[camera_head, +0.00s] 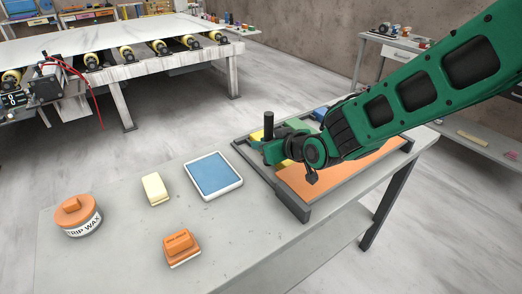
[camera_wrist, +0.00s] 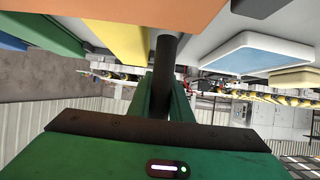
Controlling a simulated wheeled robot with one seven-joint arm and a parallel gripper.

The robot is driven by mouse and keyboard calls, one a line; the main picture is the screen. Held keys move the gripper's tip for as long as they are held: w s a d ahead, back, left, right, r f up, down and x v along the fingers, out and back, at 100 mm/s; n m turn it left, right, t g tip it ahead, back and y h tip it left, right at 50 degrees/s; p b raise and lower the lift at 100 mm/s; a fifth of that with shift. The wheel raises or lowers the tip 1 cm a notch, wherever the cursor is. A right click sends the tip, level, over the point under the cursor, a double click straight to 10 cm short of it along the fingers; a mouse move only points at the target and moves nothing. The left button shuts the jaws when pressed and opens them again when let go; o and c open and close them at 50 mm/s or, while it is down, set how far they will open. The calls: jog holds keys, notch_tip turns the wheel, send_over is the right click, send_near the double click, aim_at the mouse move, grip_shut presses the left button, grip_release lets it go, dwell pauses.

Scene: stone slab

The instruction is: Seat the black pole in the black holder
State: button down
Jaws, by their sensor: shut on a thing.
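The black pole (camera_head: 268,121) stands about upright in my green gripper (camera_head: 273,148), with its top end showing above the fingers in the head view. In the wrist view the dark pole (camera_wrist: 180,62) runs out from between my fingers (camera_wrist: 165,102), past the edge of the yellow and orange pieces. My gripper is shut on it, over the left part of the dark-framed tray (camera_head: 305,212). I cannot make out the black holder; my gripper and arm cover part of the tray. Whether the pole's lower end touches anything is hidden.
The tray holds an orange sheet (camera_head: 345,187) and yellow (camera_wrist: 125,28), green (camera_wrist: 62,28) and blue pieces. On the slab (camera_head: 118,252) lie a blue-topped white pad (camera_head: 214,176), a cream block (camera_head: 155,188), an orange block (camera_head: 181,247) and a wax tin (camera_head: 77,217).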

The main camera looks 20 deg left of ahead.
jog(key=shift+f, duration=1.2)
jog(key=shift+f, duration=0.1)
jog(key=c, duration=1.9)
grip_release()
jog(key=shift+s+d+r, duration=0.15)
jog(key=shift+r, duration=0.1)
jog(key=v, duration=1.1)
jog(key=shift+s+d+r, duration=0.1)
jog(key=shift+s+d, duration=0.05)
jog(key=shift+s, duration=0.05)
jog(key=shift+d, duration=0.1)
